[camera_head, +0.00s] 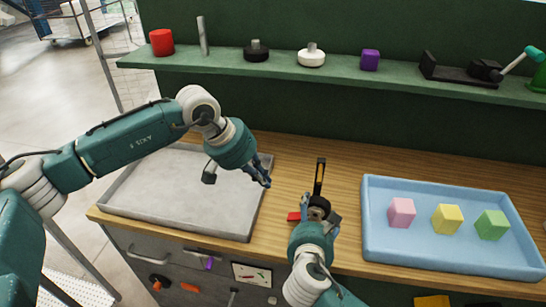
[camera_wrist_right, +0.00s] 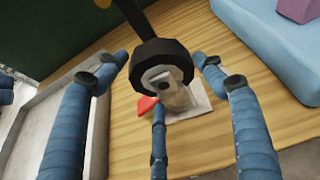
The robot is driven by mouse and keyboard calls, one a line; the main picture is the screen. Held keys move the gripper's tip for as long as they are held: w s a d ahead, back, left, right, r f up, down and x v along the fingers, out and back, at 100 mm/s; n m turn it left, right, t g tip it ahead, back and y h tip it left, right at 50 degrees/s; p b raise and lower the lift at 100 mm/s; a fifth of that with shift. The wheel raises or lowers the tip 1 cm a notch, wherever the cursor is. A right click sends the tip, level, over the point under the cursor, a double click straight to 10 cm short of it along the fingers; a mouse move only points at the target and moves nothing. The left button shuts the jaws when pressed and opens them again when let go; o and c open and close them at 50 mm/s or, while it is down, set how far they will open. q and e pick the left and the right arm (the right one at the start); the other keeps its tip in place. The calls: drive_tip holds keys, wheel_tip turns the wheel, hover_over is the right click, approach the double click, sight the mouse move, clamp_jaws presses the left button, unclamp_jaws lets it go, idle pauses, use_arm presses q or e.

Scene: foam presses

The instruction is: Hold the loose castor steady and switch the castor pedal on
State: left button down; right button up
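The castor (camera_head: 318,203) stands on the wooden bench in front of my right gripper (camera_head: 319,214). In the right wrist view it shows a black wheel (camera_wrist_right: 150,50), a pale metal body and a grey base plate (camera_wrist_right: 192,107). A black bar rises behind it. The red pedal (camera_head: 294,216) sticks out at its left side and also shows in the right wrist view (camera_wrist_right: 147,105). My right gripper's fingers are spread around the castor, with gaps visible at both sides. My left gripper (camera_head: 264,180) is in the air left of the castor; its finger opening is unclear.
A grey tray (camera_head: 140,199) lies left on the bench, a blue tray (camera_head: 430,261) with pink, yellow and green blocks lies right. A green shelf (camera_head: 220,62) behind carries a red cylinder, a rod, knobs, a purple block and a clamp. Bare wood lies behind the castor.

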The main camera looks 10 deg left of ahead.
drive_tip(key=o, duration=0.4)
drive_tip(key=shift+f, duration=0.1)
drive_tip(key=shift+s, duration=0.1)
